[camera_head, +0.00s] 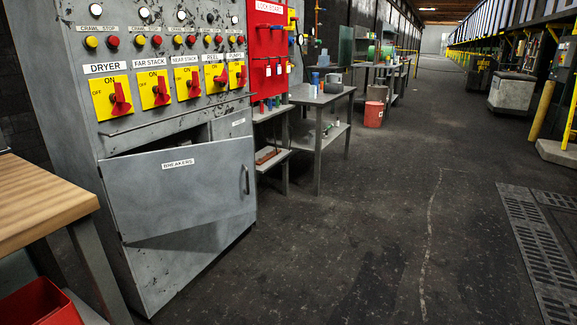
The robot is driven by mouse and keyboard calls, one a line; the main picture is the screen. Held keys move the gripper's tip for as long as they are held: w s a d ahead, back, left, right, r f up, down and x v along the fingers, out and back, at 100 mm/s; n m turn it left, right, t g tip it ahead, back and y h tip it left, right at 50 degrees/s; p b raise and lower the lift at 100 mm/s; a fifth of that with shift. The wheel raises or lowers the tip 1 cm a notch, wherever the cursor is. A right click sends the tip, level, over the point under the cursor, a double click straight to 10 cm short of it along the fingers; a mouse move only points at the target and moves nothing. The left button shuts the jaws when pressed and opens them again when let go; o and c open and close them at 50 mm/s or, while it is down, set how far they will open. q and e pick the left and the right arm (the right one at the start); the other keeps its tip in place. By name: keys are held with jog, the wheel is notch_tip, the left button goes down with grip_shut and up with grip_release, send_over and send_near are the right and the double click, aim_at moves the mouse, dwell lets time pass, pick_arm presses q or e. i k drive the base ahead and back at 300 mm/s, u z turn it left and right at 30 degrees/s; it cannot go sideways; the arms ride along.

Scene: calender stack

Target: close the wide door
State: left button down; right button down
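The wide door (180,190) is a grey metal panel labelled "BREAKERS", low on the front of the grey control cabinet (190,270). It stands ajar, out of line with the cabinet front. A dark wedge-shaped opening shows above its top edge, and a shadow lies below it. Its upright bar handle (246,180) is near the right edge. A smaller grey panel (231,124) sits above the door's right part. Neither of my grippers is in view.
A wooden-topped table (38,199) stands close at the left, with a red bin (38,304) below it. Shelves (273,156) and a metal workbench (320,97) stand right of the cabinet. The dark floor (370,230) before and right of the door is clear.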

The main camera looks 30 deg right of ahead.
aim_at(155, 193)
jog(key=z, duration=0.65)
jog(key=i, duration=1.4)
jog(key=u, duration=0.6)
